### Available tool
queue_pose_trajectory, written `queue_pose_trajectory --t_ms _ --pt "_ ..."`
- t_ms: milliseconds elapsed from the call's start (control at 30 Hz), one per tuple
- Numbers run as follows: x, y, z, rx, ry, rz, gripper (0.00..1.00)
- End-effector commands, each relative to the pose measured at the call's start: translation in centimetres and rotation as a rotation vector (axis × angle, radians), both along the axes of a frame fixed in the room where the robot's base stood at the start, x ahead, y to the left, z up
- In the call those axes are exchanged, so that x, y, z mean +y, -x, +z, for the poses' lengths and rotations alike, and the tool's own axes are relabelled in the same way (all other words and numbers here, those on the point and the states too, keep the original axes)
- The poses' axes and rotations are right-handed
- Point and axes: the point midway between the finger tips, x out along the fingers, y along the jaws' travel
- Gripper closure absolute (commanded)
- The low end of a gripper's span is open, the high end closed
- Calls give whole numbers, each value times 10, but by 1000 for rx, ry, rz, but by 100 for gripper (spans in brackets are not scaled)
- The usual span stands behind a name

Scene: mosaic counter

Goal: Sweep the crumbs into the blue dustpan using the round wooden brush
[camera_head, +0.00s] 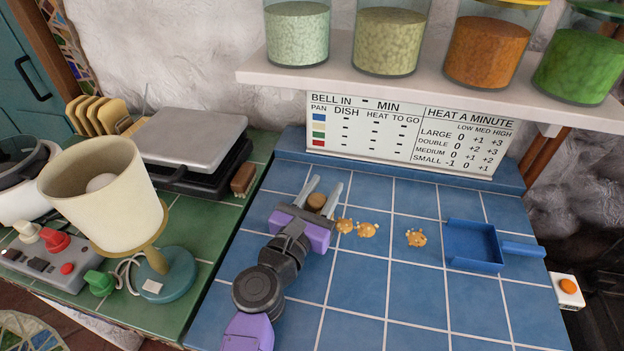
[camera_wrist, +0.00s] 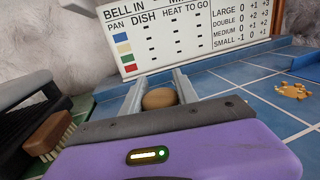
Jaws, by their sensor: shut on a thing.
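My gripper (camera_head: 325,186) is low over the blue tiles, its fingers on either side of the round wooden brush (camera_head: 316,201), shut on it. The brush's brown top also shows between the fingers in the wrist view (camera_wrist: 160,98); its bristles are hidden. Orange-brown crumbs lie in small clumps just right of the brush: one nearest clump (camera_head: 345,225), one beside it (camera_head: 367,230), and one farther right (camera_head: 416,238). The blue dustpan (camera_head: 472,262) lies flat to the right of the crumbs, its handle (camera_head: 523,249) pointing right. Some crumbs show at the right in the wrist view (camera_wrist: 293,90).
A grill press (camera_head: 195,135) and a wood-backed brush (camera_head: 243,178) are on the green tiles at left, with a cream lamp-like cup (camera_head: 105,205) nearer. A menu board (camera_head: 400,135) stands behind, under a jar shelf (camera_head: 420,85). The front blue tiles are clear.

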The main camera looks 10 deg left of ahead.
Motion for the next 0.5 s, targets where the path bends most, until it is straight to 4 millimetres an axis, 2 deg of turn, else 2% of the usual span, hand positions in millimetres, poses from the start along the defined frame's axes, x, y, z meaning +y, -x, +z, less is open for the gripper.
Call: queue_pose_trajectory --t_ms 33,500 --pt "-9 0 -3 8 4 -7 100" --pt "-46 1 -6 8 1 -5 100"
